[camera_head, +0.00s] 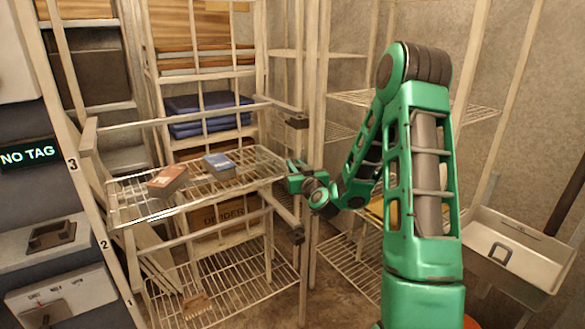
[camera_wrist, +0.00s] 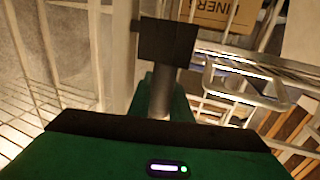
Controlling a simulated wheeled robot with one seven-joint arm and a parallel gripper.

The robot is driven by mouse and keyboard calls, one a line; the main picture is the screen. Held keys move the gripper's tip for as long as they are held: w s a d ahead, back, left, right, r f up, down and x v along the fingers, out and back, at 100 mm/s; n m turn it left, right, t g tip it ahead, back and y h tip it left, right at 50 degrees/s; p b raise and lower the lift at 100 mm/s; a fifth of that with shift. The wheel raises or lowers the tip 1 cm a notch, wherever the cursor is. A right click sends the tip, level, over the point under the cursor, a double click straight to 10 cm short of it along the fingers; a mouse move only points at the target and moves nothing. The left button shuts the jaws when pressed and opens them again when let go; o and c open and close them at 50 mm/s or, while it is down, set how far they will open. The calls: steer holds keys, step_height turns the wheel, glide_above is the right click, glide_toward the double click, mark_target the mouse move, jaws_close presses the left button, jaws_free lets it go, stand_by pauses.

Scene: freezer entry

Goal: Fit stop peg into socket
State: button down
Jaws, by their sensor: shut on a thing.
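My gripper (camera_head: 294,172) is at the right end of the wire cart, between a dark block (camera_head: 298,122) on the upper rail end and another dark block (camera_head: 297,236) on the lower rail end. In the wrist view my gripper (camera_wrist: 160,100) is shut on a grey round peg (camera_wrist: 162,88). A dark square block (camera_wrist: 168,40) shows at the peg's far end. I cannot tell whether it is the peg's head or a socket, or whether the two touch. The peg is too small to make out in the head view.
The wire cart's upper shelf (camera_head: 136,207) carries a brown-red pack (camera_head: 167,180) and a blue pack (camera_head: 219,165). Pale upright posts (camera_head: 314,90) stand close to my gripper. A cardboard box (camera_wrist: 218,12) shows in the wrist view. A pale sink-like basin (camera_head: 515,245) is at right.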

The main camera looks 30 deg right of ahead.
steer(key=c, duration=1.5)
jaws_free()
steer(key=shift+c, duration=0.2)
